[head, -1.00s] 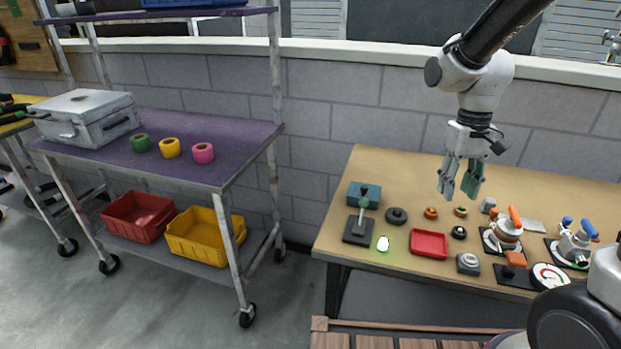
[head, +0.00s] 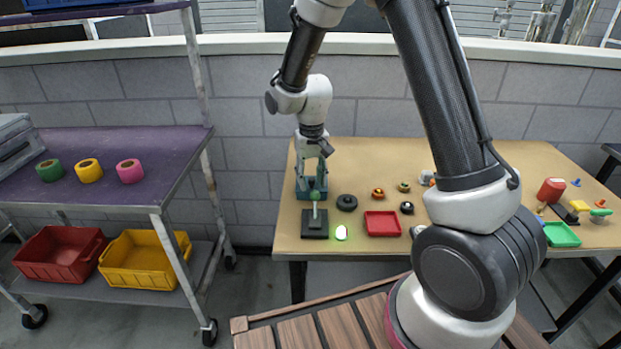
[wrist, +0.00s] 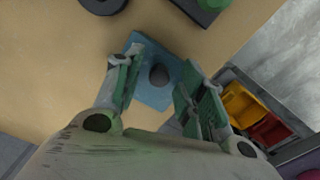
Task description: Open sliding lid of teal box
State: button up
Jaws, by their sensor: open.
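The teal box (head: 304,191) sits near the back left of the wooden table. In the wrist view its top (wrist: 152,98) shows between my fingers, with a round dark knob (wrist: 159,75) on it. My gripper (head: 312,170) is open, pointing down over the box, with one finger on each side of the knob. I cannot tell whether the fingers touch the lid. The lower part of the box is partly hidden in the head view by a lever in front.
A lever with a green ball (head: 314,196) stands on a black base just in front of the box. A glowing light (head: 341,233), a black disc (head: 347,202) and a red tray (head: 382,224) are close by. A purple-topped cart (head: 130,185) stands to the left.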

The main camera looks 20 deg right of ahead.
jog(key=shift+f, duration=0.2)
grip_shut()
jog(key=shift+w, duration=0.1)
jog(key=w, duration=0.2)
jog(key=w+d, duration=0.1)
jog(key=w, duration=0.1)
jog(key=w+d, duration=0.1)
jog(key=w, duration=0.2)
jog(key=shift+d, duration=0.2)
grip_release()
